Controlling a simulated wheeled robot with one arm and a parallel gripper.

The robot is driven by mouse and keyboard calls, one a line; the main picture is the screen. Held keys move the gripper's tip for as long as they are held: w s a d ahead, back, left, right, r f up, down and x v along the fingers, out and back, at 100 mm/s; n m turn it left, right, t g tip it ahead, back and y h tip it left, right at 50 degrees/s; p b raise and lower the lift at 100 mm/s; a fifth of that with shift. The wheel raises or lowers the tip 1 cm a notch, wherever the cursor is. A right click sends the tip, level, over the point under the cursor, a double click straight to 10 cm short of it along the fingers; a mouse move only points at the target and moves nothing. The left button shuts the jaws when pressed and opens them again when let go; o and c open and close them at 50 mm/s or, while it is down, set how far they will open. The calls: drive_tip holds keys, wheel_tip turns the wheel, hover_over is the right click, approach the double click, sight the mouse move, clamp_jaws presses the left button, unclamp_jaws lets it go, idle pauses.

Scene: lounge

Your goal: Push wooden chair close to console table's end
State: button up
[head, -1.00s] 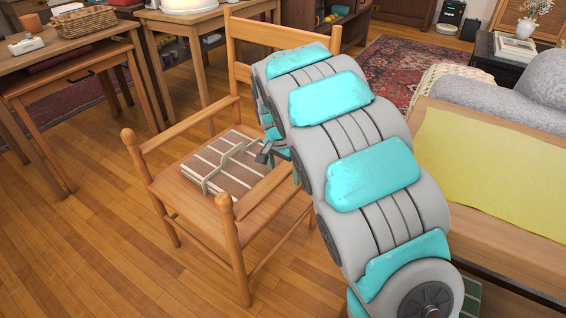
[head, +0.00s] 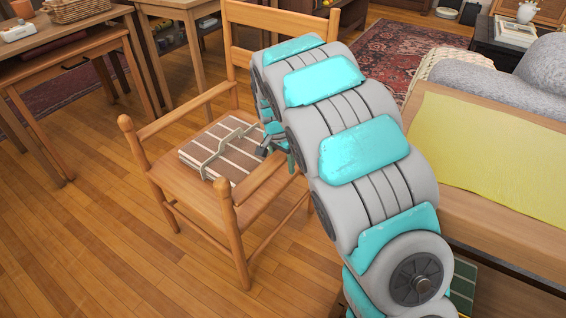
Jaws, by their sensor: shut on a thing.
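The wooden chair (head: 160,178) stands upright on the floor in the middle left of the head view, its seat toward me and its slatted back farther away. A striped brown bundle (head: 222,152) with a pale strap lies on its seat. My gripper (head: 270,149) is at the chair's right armrest, near its rear part, and seems shut on it. My arm hides most of the fingers and part of the chair's right side. A long wooden table (head: 470,208) with a yellow cloth is at the right, apart from the chair. I cannot tell which table is the console table.
Another table (head: 178,3) is behind the chair. A grey sofa (head: 525,85) and red rug (head: 412,52) are right and beyond. The left foreground floor is clear.

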clamp_jaws()
idle(0.3)
drive_tip(key=shift+d, duration=0.1)
